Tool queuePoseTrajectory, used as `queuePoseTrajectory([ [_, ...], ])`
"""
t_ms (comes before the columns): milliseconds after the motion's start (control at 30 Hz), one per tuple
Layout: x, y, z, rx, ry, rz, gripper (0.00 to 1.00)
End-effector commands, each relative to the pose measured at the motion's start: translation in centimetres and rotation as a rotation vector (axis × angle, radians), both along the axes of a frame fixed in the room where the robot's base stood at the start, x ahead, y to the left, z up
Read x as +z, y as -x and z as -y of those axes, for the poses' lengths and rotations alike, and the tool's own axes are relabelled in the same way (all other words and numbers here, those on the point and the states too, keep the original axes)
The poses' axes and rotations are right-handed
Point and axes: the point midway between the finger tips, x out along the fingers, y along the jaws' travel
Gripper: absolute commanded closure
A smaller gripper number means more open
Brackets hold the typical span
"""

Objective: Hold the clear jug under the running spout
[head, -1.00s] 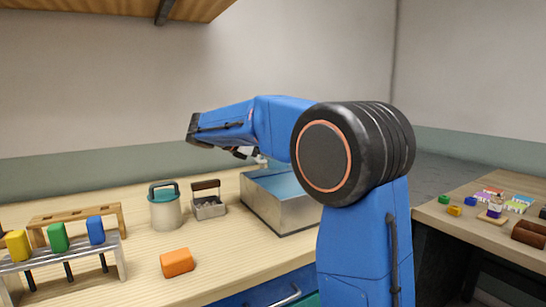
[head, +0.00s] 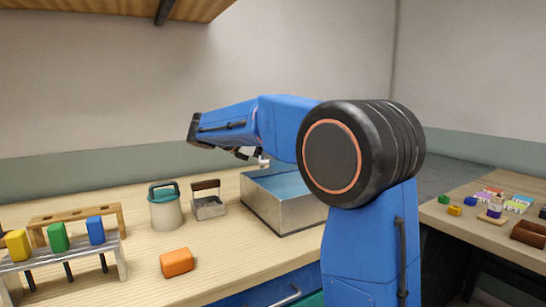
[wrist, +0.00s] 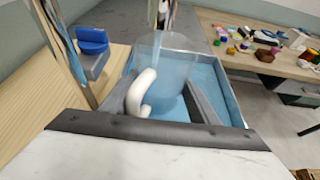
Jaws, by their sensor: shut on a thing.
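The clear jug (wrist: 172,68) shows in the wrist view, see-through and faintly blue, above the basin. Its white curved handle (wrist: 139,93) faces my gripper. My gripper (head: 252,155) is shut on the jug and is partly hidden behind my arm in the head view. The spout (wrist: 164,14) is at the top of the wrist view, cut off by the frame edge. A pale blue stream (wrist: 156,50) drops from it at the jug's mouth. I cannot tell how much water the jug holds.
The metal basin (head: 285,215) with a blue inside lies below the jug. A lidded canister (head: 166,212), a small metal caddy (head: 208,207) and an orange block (head: 177,263) stand to its left. A rack (head: 122,262) holds coloured blocks. A side table (head: 470,222) carries small items.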

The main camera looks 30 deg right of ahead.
Motion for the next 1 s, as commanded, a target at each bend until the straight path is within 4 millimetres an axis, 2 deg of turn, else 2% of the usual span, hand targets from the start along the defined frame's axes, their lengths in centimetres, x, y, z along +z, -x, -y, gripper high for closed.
queuePoseTrajectory([
  [1000,0.0,9.9,0.3,0.001,0.0,0.001,0.74],
])
